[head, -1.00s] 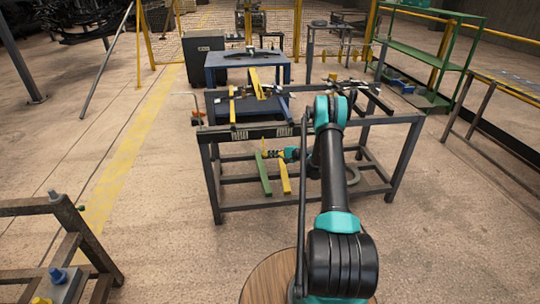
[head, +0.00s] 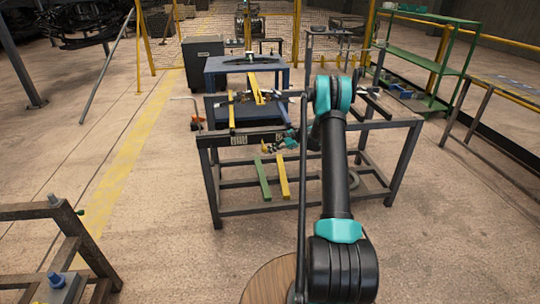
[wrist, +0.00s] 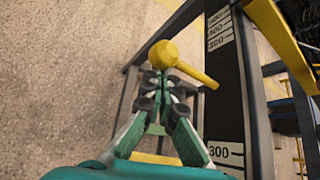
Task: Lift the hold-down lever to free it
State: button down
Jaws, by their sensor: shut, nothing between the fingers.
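A yellow lever with a round knob (wrist: 163,53) and a thin arm shows in the wrist view. Its arm runs down and right toward the dark scale-marked rail. My gripper (wrist: 161,80) is shut, with nothing between its fingers. Its fingertips are right at the knob and overlap it in the picture; I cannot tell whether they touch. In the head view my gripper (head: 272,147) is small, at the front edge of the dark bench (head: 215,140). The lever's pivot is not clear.
The front rail (wrist: 226,110) carries white marks. A yellow bar (head: 256,88) stands over the bench top. A green bar (head: 264,180) and a yellow bar (head: 283,176) lie lower in the frame. A blue table (head: 215,64) stands behind.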

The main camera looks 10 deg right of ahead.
jog(key=shift+w+r, duration=0.25)
jog(key=shift+r, duration=0.85)
jog(key=shift+w+r, duration=0.25)
jog(key=shift+r, duration=0.85)
jog(key=shift+f, duration=0.1)
